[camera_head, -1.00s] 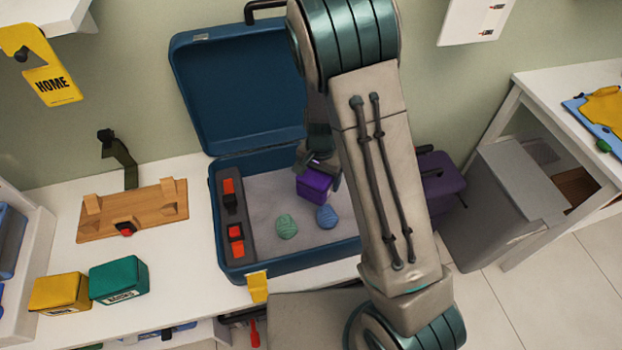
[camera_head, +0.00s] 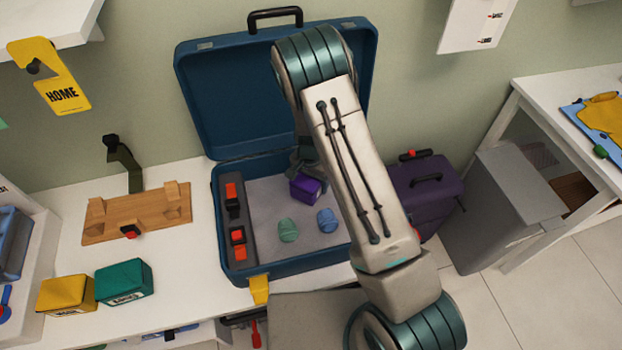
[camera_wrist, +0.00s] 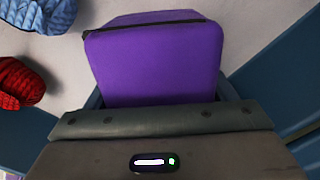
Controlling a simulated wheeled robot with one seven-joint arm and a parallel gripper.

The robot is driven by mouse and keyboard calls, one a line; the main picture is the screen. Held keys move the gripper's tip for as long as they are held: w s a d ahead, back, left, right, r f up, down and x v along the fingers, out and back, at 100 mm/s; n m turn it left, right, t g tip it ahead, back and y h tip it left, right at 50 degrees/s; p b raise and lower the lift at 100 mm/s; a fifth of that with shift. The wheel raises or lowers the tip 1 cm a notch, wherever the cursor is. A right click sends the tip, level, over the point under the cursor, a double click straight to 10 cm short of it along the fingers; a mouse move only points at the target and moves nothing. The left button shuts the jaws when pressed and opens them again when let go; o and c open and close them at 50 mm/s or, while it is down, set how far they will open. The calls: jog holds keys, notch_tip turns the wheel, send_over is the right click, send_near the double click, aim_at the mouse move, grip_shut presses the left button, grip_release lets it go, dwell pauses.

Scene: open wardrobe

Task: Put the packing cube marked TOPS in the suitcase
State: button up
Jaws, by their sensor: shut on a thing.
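A purple packing cube (camera_head: 305,188) is inside the open blue suitcase (camera_head: 290,268), toward the back of its light-floored main compartment. No label can be read on the cube. My gripper (camera_head: 302,168) is shut on the cube from the back, partly hidden by my arm. The cube also fills the middle of the wrist view (camera_wrist: 155,62), just beyond my gripper (camera_wrist: 160,106). I cannot tell whether the cube touches the suitcase floor.
A green roll (camera_head: 289,231) and a blue roll (camera_head: 327,220) lie in the suitcase front. A red knitted roll (camera_wrist: 18,84) shows in the wrist view. Yellow (camera_head: 66,294) and teal (camera_head: 124,282) cubes stand left on the table. The suitcase lid (camera_head: 235,100) stands open behind.

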jog(key=shift+f+b, duration=0.25)
jog(key=shift+b, duration=0.05)
jog(key=o, duration=1.1)
jog(key=shift+r, duration=0.15)
